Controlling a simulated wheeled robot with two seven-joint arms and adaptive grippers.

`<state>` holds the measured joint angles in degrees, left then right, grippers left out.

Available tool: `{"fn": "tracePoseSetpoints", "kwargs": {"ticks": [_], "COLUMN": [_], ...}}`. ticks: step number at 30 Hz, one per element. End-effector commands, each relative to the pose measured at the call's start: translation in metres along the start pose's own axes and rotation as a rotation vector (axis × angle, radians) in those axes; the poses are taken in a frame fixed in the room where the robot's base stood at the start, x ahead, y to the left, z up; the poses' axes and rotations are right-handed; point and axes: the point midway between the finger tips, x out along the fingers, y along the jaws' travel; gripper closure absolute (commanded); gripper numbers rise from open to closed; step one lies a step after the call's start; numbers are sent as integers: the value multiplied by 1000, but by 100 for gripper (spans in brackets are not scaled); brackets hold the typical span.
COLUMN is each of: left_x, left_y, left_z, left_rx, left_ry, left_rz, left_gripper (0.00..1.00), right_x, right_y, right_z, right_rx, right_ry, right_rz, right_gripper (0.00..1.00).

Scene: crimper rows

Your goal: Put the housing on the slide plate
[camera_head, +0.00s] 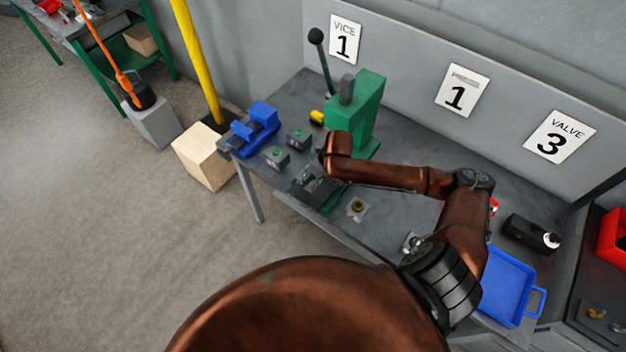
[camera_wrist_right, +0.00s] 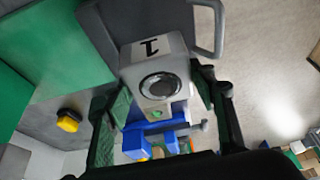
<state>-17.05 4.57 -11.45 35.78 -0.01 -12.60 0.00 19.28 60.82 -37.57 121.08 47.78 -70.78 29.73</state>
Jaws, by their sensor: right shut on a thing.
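The housing (camera_wrist_right: 160,70), a grey block with a "1" on one face and a dark round bore, sits between the two fingers of my right gripper (camera_wrist_right: 162,98) in the right wrist view. The gripper is shut on it. The slide plate (camera_wrist_right: 130,24), dark grey with a looped handle, shows just beyond the housing; I cannot tell whether they touch. In the head view my right gripper (camera_head: 317,184) is low in front of the green press (camera_head: 367,115) and mostly covers the housing and plate. My left gripper is not in view.
A blue vice (camera_head: 258,127) and two small grey blocks (camera_head: 299,138) (camera_head: 277,158) are left of the gripper. A yellow part (camera_head: 317,117) lies by the press. A plate with a brass ring (camera_head: 357,208) is close on the right. A blue tray (camera_head: 508,285) is farther right.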

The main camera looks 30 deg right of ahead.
Motion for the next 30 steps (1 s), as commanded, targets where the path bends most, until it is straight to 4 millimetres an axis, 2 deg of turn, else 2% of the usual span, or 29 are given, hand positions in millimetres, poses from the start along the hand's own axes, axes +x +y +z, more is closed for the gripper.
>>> {"fn": "tracePoseSetpoints", "kwargs": {"ticks": [6, 13, 23, 24, 30], "left_x": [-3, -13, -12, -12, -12], "left_y": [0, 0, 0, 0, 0], "left_z": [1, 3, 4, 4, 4], "left_rx": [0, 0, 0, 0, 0], "left_ry": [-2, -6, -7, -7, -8], "left_rz": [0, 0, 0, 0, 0], "left_gripper": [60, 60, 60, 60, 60], "right_x": [7, 33, 36, 38, 38], "right_y": [8, 8, 8, 8, 8], "right_z": [8, 18, 20, 22, 22], "right_rx": [0, -1, -2, -1, -1], "right_ry": [2, 4, 4, 0, 1], "right_rz": [2, 1, 1, 1, 1], "right_gripper": [97, 97, 97, 48, 34]}}
